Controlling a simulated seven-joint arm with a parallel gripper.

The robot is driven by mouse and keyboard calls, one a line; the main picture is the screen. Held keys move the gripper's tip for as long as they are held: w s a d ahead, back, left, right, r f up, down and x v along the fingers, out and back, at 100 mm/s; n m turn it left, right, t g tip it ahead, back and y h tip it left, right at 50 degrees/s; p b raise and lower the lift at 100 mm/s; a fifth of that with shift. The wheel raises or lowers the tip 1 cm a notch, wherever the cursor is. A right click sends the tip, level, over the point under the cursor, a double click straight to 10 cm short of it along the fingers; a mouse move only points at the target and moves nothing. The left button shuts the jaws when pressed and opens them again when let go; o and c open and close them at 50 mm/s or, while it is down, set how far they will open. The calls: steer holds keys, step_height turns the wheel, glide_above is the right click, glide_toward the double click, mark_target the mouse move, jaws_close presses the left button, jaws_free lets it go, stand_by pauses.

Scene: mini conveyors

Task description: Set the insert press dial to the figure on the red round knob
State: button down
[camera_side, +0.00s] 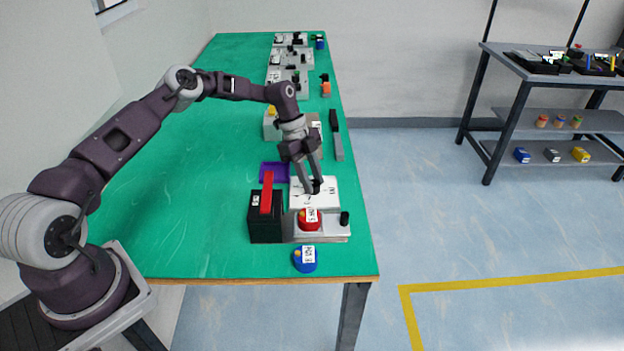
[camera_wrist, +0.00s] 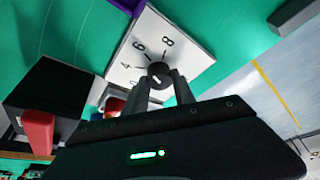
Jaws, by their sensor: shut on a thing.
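A white dial plate (camera_side: 327,199) lies on the green bench; the wrist view shows the plate (camera_wrist: 190,45) with the figures 4, 6 and 8. A black dial knob (camera_wrist: 158,71) stands on it with a small white mark; which figure this points at is unclear. My gripper (camera_side: 313,188) reaches down to the plate, and its fingers (camera_wrist: 163,83) are shut on the black knob. The red round knob (camera_side: 309,224) with a white label sits on a grey base in front of the plate; its figure is too small to read.
A black box (camera_side: 258,232) with a red lever (camera_side: 267,193) stands left of the red knob. A blue round knob (camera_side: 305,266) is near the front edge. A purple tray (camera_side: 270,174) lies behind the box. The bench's left side is clear.

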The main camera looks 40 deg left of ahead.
steer(key=c, duration=1)
jaws_free()
steer(key=shift+c, duration=0.2)
steer(key=v, duration=0.7)
steer(key=s+d+r+n+y, duration=0.2)
steer(key=s+d+r, duration=0.1)
steer(key=s+r, duration=0.3)
steer(key=s+d+r+n+t+y, duration=0.1)
steer(key=s+d+r+n, duration=0.15)
steer(key=r, duration=0.65)
steer(key=s+d+r+n+y, duration=0.1)
steer(key=s+d+r+y, duration=0.1)
steer(key=s+d+r, duration=0.4)
steer(key=s+r+n+t, duration=0.1)
steer(key=s+n, duration=0.5)
steer(key=s, duration=0.6)
steer(key=s+r+n+t, duration=0.2)
steer(key=s+n, duration=0.3)
steer(key=s, duration=0.7)
steer(key=shift+n+t, duration=0.35)
steer(key=shift+t, duration=0.25)
